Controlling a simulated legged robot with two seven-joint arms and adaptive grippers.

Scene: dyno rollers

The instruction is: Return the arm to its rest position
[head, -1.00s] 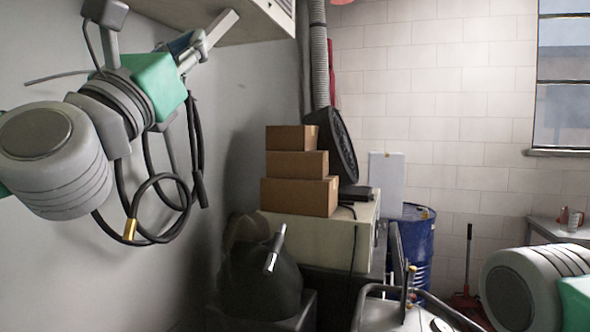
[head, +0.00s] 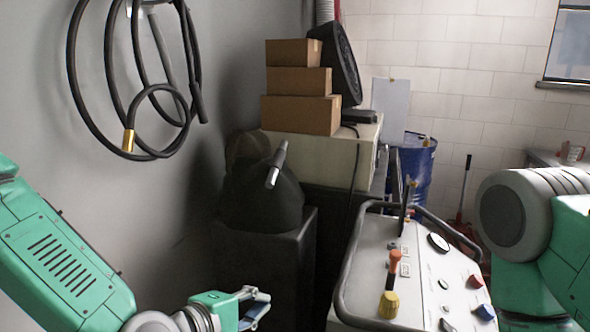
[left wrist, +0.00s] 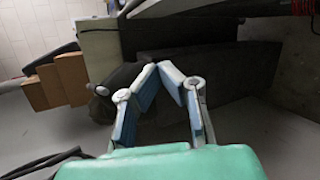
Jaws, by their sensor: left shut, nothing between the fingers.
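My left arm (head: 65,265) is green and grey and comes in at the lower left of the head view. My left gripper (head: 262,308) is low in the picture, in front of the black cabinet and left of the control console. It is empty. In the left wrist view the two blue-padded fingers (left wrist: 167,68) lean together at their tips with nothing between them. My right arm (head: 545,225) shows only in part at the right edge of the head view. Its gripper is out of the picture.
A control console (head: 415,255) with coloured knobs stands right of my left gripper. Behind are a black cabinet (head: 262,262), stacked cardboard boxes (head: 300,115) and a blue drum (head: 415,170). A black hose (head: 75,85) hangs on the left wall.

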